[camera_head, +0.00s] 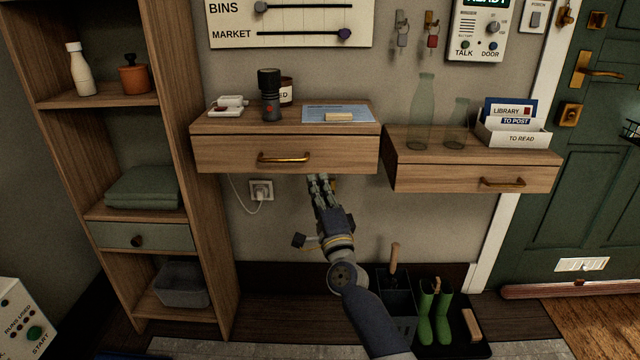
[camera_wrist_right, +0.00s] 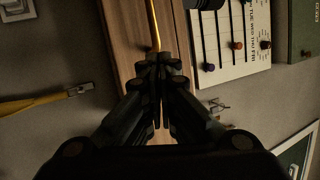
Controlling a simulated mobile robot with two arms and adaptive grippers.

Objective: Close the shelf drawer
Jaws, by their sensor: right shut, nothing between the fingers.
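The wall shelf in the middle has a wooden drawer (camera_head: 230,154) with a brass handle (camera_head: 284,158). Its front looks about flush with the shelf top; I cannot tell whether a small gap shows. My right gripper (camera_head: 318,178) is shut and empty, just below the drawer front and right of the handle. In the right wrist view, the shut fingertips (camera_wrist_right: 160,62) are in front of a wooden face (camera_wrist_right: 128,45), close to a thin brass bar (camera_wrist_right: 154,25); contact is unclear. A second wall shelf has a drawer (camera_head: 440,176). My left gripper is not in view.
On the middle shelf stand a flashlight (camera_head: 269,95), a jar and a blue sheet. Glass bottles (camera_head: 421,115) and a letter box (camera_head: 512,133) stand on the right shelf. A tall bookcase (camera_head: 205,200) with a green drawer (camera_head: 165,237) is at left. Green boots (camera_head: 434,315) stand below.

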